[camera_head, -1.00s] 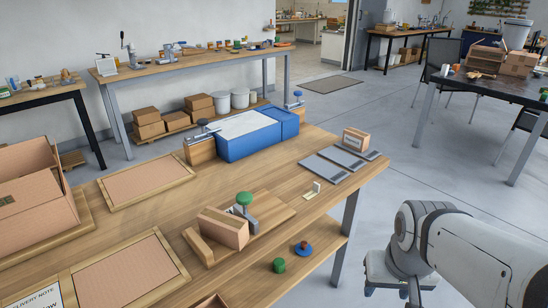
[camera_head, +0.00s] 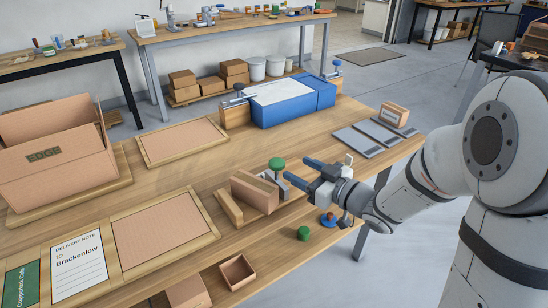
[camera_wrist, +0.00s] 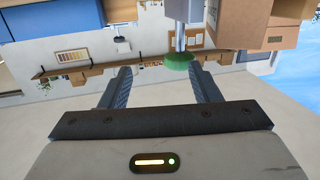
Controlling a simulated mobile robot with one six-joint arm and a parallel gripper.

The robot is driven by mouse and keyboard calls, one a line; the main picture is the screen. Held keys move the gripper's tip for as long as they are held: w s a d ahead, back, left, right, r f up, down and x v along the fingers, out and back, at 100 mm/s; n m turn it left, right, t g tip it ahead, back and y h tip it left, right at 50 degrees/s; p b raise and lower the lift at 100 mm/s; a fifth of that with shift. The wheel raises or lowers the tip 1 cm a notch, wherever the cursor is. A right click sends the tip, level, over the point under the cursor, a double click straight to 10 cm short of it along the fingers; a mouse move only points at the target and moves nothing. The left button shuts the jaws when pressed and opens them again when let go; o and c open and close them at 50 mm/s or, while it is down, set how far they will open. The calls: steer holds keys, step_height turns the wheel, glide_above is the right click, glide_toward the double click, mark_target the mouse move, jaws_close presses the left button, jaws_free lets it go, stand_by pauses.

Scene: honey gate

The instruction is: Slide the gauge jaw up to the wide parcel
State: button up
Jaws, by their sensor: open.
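The parcel (camera_head: 256,191) is a brown carton on a wooden gauge board, with a wooden fence (camera_head: 229,206) along its left side. The gauge jaw is grey metal with a round green knob (camera_head: 276,163), at the parcel's right. My gripper and the parcel hide much of the jaw, so I cannot tell whether it touches the parcel. My gripper (camera_head: 297,169) is open and empty, its blue-grey fingers pointing left toward the knob. In the wrist view the knob (camera_wrist: 179,62) appears between the fingertips, nearer one finger; the jaw post (camera_wrist: 181,28) and parcel (camera_wrist: 254,22) show inverted.
A green piece (camera_head: 303,233) and a blue dish with a red knob (camera_head: 328,219) lie near the front edge. A small carton (camera_head: 394,115) stands by grey plates (camera_head: 372,137) at the back right.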

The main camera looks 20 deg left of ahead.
mark_target(271, 160)
steer(key=shift+n+g+y, duration=0.4)
steer(key=shift+g+y, duration=0.2)
steer(key=shift+y, duration=0.1)
steer(key=x, duration=0.2)
steer(key=s+x, duration=0.1)
steer(key=x, duration=0.5)
steer(key=shift+s+a+r, duration=0.2)
steer(key=shift+s+a, duration=0.1)
steer(key=shift+a, duration=0.25)
steer(key=shift+c, duration=0.3)
jaws_close()
